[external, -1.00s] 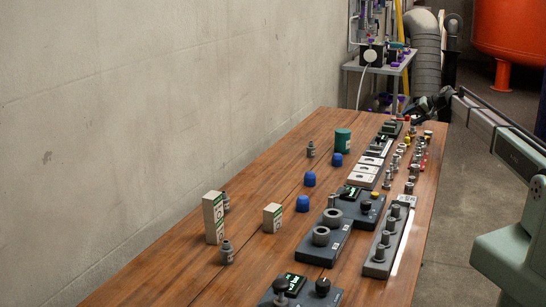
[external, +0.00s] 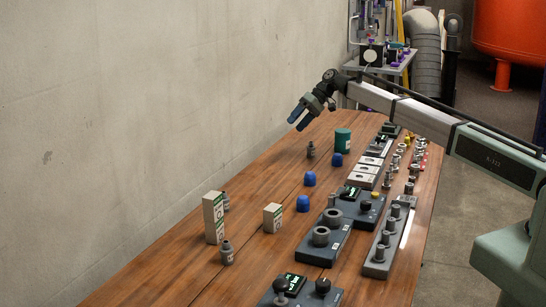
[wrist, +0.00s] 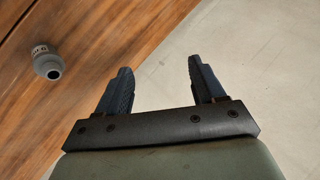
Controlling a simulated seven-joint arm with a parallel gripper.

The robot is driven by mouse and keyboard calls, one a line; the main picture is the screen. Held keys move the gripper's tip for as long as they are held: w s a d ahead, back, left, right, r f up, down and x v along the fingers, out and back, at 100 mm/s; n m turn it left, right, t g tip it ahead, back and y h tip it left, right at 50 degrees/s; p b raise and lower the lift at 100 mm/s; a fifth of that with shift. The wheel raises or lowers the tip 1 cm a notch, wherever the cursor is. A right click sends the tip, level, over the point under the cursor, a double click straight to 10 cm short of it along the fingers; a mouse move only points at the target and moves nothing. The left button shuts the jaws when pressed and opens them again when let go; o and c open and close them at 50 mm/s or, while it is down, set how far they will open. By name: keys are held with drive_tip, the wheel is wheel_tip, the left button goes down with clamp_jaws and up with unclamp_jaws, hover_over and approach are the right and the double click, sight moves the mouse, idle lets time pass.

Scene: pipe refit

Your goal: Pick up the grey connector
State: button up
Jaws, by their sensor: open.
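My gripper (external: 297,123) is open and empty, held high above the far left edge of the table, with its fingers tilted down toward the wall side. In the wrist view, my gripper's fingers (wrist: 160,68) are apart with pale wall or floor between them. A small grey connector (wrist: 47,64) with a round dark opening and a light printed band shows on the wood, left of the fingers. In the external view, a grey connector (external: 311,150) stands on the wood below my gripper. Another stands near the front (external: 227,254), and a third is partly hidden behind a tall white box (external: 213,218).
Several blue caps (external: 303,203) and a green cylinder (external: 342,141) stand along the table (external: 185,265). A small white box (external: 272,217) is near the front. Dark fixture blocks (external: 322,246) and a peg rack (external: 379,256) line the right side. The wall borders the left.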

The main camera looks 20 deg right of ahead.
drive_tip(key=s+a+n+g+h, duration=0.15)
drive_tip(key=s+a+n, duration=0.35)
drive_tip(key=a, duration=0.6)
drive_tip(key=s+a+n+h, duration=0.3)
drive_tip(key=s+a, duration=0.4)
drive_tip(key=a, duration=0.3)
drive_tip(key=n+t+h, duration=0.1)
drive_tip(key=n+h, duration=0.3)
drive_tip(key=n, duration=0.3)
hover_over(224, 192)
drive_tip(key=a, duration=0.1)
wheel_tip(224, 192, down, 8)
drive_tip(key=shift+s+r, duration=0.15)
drive_tip(key=shift+r, duration=0.1)
drive_tip(key=shift+d+f, duration=0.25)
drive_tip(key=shift+f, duration=1.1)
drive_tip(key=shift+d+f, duration=0.2)
drive_tip(key=shift+f, duration=1.1)
drive_tip(key=shift+c, duration=0.3)
drive_tip(key=c, duration=1.1)
